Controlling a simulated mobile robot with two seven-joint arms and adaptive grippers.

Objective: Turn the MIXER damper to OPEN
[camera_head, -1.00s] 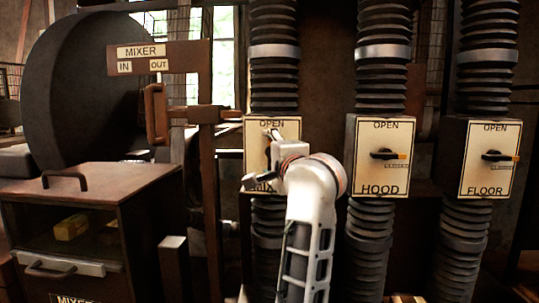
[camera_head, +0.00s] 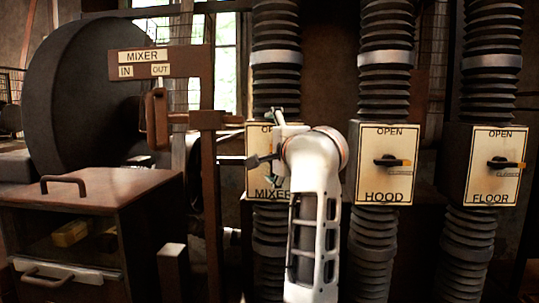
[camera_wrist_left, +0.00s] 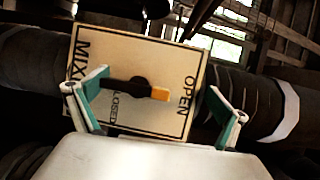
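The MIXER damper is a cream plate (camera_head: 257,185) on the left duct, partly hidden by my left arm in the head view. In the left wrist view the plate (camera_wrist_left: 150,60) appears turned on its side, with OPEN at the right and CLOSED below the hub. Its black lever (camera_wrist_left: 125,86) has an orange tip (camera_wrist_left: 160,93) pointing right, toward OPEN. My left gripper (camera_head: 266,139) is in front of the plate. In the wrist view the gripper (camera_wrist_left: 160,103) is open, its teal-padded fingers wide apart on either side of the lever, with no visible contact. My right gripper is not in view.
To the right are the HOOD damper (camera_head: 388,180) and FLOOR damper (camera_head: 494,180), levers pointing right. At left stand a MIXER IN/OUT sign (camera_head: 152,63) on a post, a hanging handle (camera_head: 157,118) and a brown cabinet (camera_head: 80,205).

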